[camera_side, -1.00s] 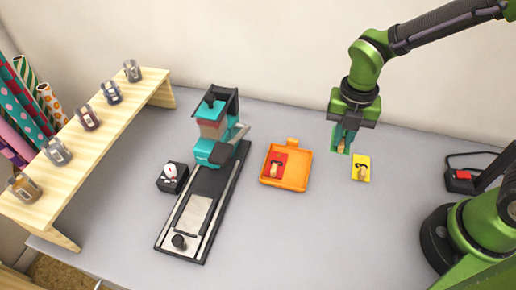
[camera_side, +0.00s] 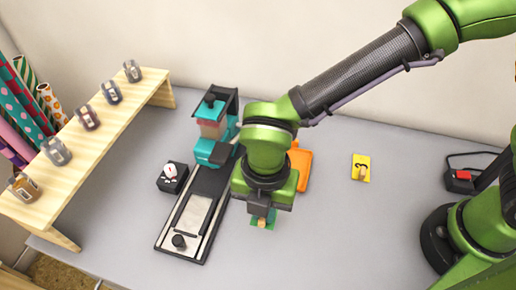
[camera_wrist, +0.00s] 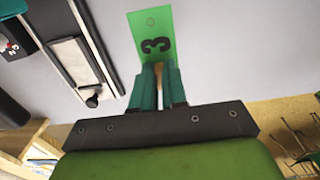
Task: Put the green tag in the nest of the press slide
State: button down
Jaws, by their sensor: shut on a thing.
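My gripper (camera_side: 262,212) is shut on the wooden knob of the green tag (camera_side: 270,226) and holds it over the table, right of the press slide (camera_side: 207,233). In the wrist view the green tag (camera_wrist: 150,28) shows a black 3 and a small hole, and my gripper's fingers (camera_wrist: 158,85) close on its knob. The slide has a pale metal plate and a black knob at its near end; it shows at the left of the wrist view (camera_wrist: 70,62). I cannot make out the nest's outline. The teal press (camera_side: 211,125) stands at the slide's far end, partly hidden by my arm.
A yellow tag (camera_side: 363,160) lies to the right. A black box with a dial (camera_side: 172,178) sits left of the slide. The front table is clear.

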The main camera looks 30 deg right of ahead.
send_over(191, 222)
jog(key=shift+f, duration=2.45)
jog(key=shift+f, duration=0.2)
jog(key=c, duration=1.2)
grip_release()
jog(key=shift+o, duration=0.2)
jog(key=shift+r, duration=0.15)
